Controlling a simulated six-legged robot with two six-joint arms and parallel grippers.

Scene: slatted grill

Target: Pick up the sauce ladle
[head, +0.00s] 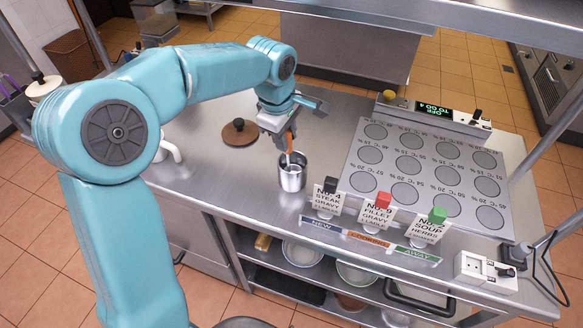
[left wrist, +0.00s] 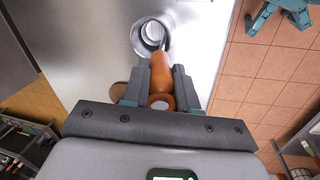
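The sauce ladle has an orange-brown handle (head: 290,142) that leans up out of a metal pot (head: 292,176) on the steel counter. Its bowl is hidden inside the pot. My left gripper (head: 287,136) is above the pot at the handle's upper part. In the left wrist view, the ladle handle (left wrist: 160,72) lies between the two fingers of my left gripper (left wrist: 162,78), which look closed against its sides. The handle runs toward the pot's round opening (left wrist: 152,36). My right gripper is not in view.
A brown lid (head: 239,131) lies on the counter behind the pot. A white mug (head: 168,148) stands left. Order cards with black, red and green clips stand right of the pot, before a panel of round plates (head: 405,194).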

